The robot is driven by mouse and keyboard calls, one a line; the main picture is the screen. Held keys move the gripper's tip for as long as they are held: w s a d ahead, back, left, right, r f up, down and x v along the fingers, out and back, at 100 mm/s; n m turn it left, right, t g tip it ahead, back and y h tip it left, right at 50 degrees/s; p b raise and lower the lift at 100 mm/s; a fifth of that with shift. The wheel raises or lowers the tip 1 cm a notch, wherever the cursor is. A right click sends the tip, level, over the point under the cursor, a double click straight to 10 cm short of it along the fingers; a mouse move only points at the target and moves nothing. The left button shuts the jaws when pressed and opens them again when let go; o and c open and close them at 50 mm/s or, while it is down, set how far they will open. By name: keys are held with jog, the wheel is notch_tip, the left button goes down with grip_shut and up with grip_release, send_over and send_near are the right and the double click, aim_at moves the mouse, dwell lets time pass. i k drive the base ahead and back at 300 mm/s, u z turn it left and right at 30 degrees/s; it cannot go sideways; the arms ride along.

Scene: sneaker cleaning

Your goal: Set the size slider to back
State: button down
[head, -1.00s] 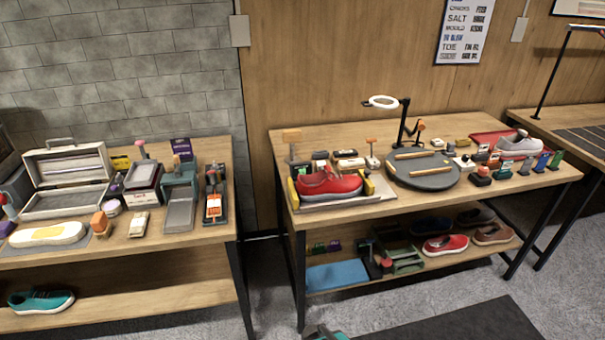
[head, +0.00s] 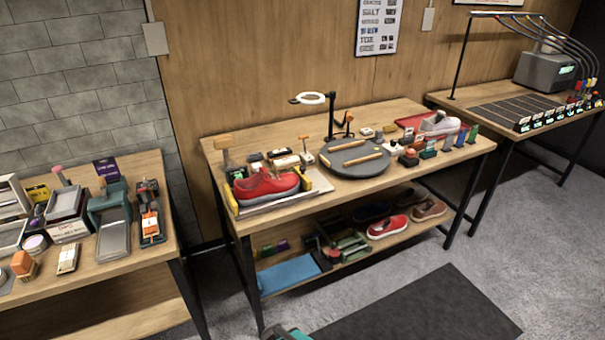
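I cannot make out for certain which part is the size slider. A dark narrow fixture with an orange-and-white piece in it (head: 151,225) stands at the right end of the left bench; its setting is too small to read. On the middle bench a red sneaker (head: 266,186) sits in a holder with yellow sides (head: 314,184), which may also carry a slider. A small teal-and-grey part of my arm, perhaps my gripper (head: 286,334), shows at the bottom edge, well apart from both benches. Its fingers cannot be made out.
A dark round turntable (head: 354,161) and a ring lamp (head: 312,98) stand on the middle bench. Its lower shelf holds a blue mat (head: 289,273) and several shoes. A dark floor mat (head: 425,312) lies in front. Open floor separates the benches from me.

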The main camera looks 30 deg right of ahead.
aim_at(306, 183)
jog(key=z, duration=0.9)
jog(key=k, duration=0.15)
jog(key=u, duration=3.05)
jog(key=k, duration=0.4)
jog(key=z, duration=2.5)
jog(key=i, duration=0.1)
jog(key=u, duration=1.45)
